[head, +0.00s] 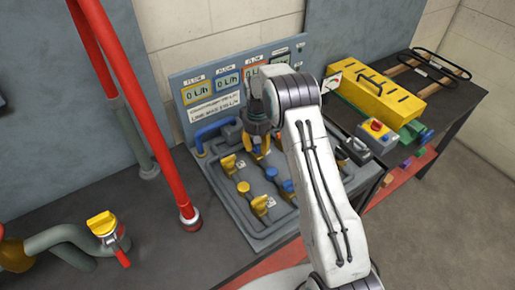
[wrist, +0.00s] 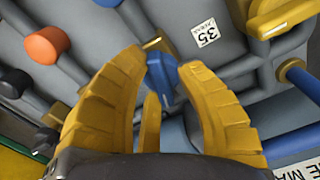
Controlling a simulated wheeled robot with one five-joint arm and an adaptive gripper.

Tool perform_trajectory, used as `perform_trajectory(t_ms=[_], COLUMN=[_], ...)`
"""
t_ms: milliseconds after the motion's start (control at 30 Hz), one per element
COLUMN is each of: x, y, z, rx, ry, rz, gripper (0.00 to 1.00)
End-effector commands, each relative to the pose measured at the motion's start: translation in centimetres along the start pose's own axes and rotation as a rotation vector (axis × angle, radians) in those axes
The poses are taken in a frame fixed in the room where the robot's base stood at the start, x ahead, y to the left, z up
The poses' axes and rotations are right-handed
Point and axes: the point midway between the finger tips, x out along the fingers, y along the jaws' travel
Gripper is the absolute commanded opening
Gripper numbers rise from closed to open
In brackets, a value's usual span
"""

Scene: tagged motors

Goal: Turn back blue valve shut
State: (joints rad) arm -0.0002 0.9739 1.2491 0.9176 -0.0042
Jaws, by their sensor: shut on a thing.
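The blue valve handle (wrist: 162,82) stands between my yellow fingers in the wrist view, its length running roughly along the picture's height. My gripper (wrist: 162,62) is closed around it, with a fingertip at each side. In the head view my gripper (head: 258,152) reaches down onto the far part of the grey pipe panel (head: 240,215), and the handle in it cannot be made out there. Two other blue knobs (head: 271,172) sit nearer on the panel. The row of flow displays (head: 227,84) stands behind; the readable ones show 0 L/h.
Yellow valve bodies (head: 260,205) sit around the panel, and an orange knob (wrist: 46,43) shows in the wrist view. A thick red pipe (head: 130,85) rises left of the panel. A yellow toolbox (head: 375,92) and a red-button box (head: 377,134) stand on the right of the bench.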

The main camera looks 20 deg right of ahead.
Motion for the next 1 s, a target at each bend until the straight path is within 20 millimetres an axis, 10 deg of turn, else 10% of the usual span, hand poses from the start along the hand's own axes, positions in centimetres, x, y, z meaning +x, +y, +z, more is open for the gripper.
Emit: perform_trajectory(t_ms=[1000], x=[0.27], y=[-0.20], z=[0.08], rx=[0.947], ry=[-0.003], rz=[0.002], gripper=[0.01])
